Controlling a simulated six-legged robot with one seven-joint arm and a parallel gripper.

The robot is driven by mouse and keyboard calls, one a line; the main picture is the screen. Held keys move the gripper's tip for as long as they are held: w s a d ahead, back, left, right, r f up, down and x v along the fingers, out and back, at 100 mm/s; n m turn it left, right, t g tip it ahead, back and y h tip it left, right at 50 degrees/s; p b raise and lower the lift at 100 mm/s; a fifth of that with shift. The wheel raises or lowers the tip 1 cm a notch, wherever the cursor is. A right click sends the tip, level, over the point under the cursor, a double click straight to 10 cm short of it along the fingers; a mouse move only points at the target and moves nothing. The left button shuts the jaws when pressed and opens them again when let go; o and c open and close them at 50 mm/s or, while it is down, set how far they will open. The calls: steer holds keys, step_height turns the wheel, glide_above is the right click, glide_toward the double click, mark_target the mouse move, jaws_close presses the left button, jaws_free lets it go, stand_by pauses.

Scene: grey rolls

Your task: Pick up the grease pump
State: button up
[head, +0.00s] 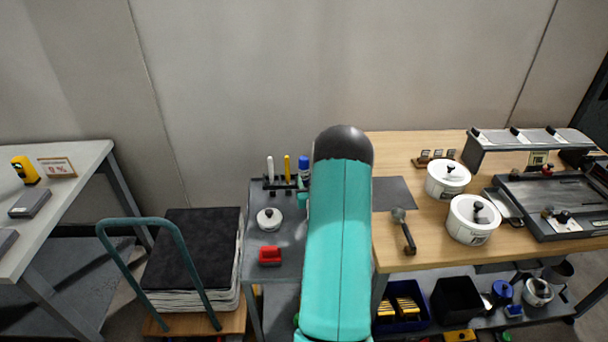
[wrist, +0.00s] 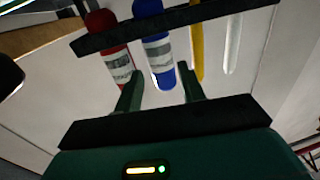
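A rack holds several slim cylinders. In the wrist view a red one with a pale label (wrist: 115,60), a blue one with a pale label (wrist: 158,50), a yellow one (wrist: 197,50) and a white one (wrist: 232,45) pass through a dark bar (wrist: 190,14). I cannot tell which, if any, is the grease pump. My gripper (wrist: 160,82) is open, with its two fingers on either side of the blue cylinder's end in the picture; contact is unclear. In the head view the blue cylinder (head: 304,163) stands beside my arm, which hides the red one.
The grey table (head: 258,224) also bears a white lidded pot (head: 269,219) and a red block (head: 270,256). A trolley (head: 186,250) stands left.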

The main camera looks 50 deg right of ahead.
mark_target(303, 167)
steer(key=x, duration=0.8)
steer(key=shift+w+f, duration=0.15)
steer(key=shift+c, duration=0.2)
steer(key=c, duration=0.6)
